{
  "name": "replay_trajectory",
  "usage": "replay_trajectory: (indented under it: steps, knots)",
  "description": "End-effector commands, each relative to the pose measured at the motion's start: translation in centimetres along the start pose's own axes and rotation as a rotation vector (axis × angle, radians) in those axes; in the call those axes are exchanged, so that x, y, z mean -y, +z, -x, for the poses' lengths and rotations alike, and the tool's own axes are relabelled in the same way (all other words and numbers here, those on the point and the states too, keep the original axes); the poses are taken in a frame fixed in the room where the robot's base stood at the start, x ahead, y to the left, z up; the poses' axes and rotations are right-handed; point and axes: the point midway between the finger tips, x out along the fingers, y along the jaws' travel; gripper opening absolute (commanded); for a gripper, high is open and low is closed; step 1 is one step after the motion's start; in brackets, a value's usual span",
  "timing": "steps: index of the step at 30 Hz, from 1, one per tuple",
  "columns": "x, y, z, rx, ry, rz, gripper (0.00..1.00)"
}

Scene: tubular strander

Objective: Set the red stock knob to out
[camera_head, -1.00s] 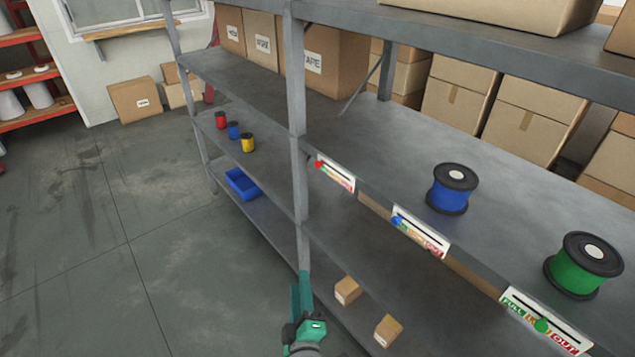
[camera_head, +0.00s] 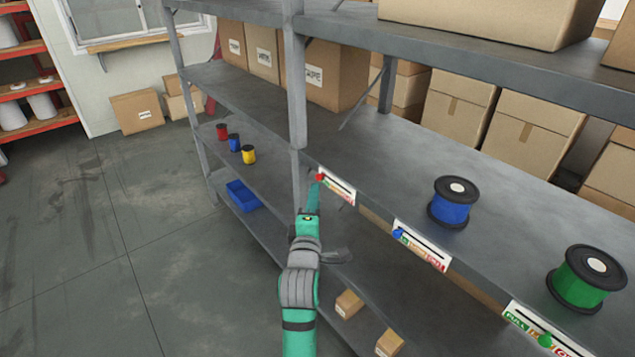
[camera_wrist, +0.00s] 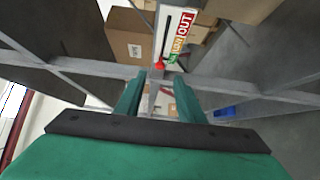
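The red stock knob (camera_head: 320,177) sits at the left end of the slot on its label plate (camera_head: 340,190) on the shelf's front edge. In the wrist view the knob (camera_wrist: 158,66) is at the FULL end of the label (camera_wrist: 180,38), with the OUT end farther up. My gripper (camera_head: 314,192) is raised close to the knob from below. In the wrist view my gripper (camera_wrist: 159,80) is open, its two fingers apart, with the knob showing in line with the gap at the fingertips. I cannot tell whether either finger touches the knob.
A blue knob (camera_head: 397,233) and a green knob (camera_head: 545,340) are on plates farther right. A blue spool (camera_head: 453,202) and a green spool (camera_head: 587,279) stand on the shelf. The shelf post (camera_head: 297,90) rises just left of the red knob's plate.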

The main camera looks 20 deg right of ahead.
Motion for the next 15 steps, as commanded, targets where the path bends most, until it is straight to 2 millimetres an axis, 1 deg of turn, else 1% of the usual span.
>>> replay_trajectory:
  steps: [1, 3, 9, 15]
  knots:
    - [0.0, 0.0, -1.0, 0.001, 0.000, -0.002, 0.35]
    - [0.0, 0.0, -2.3, 0.001, -0.001, -0.002, 0.35]
    - [0.0, 0.0, -5.6, 0.000, 0.000, -0.002, 0.35]
    - [0.0, 0.0, -7.8, -0.001, 0.000, -0.002, 0.35]
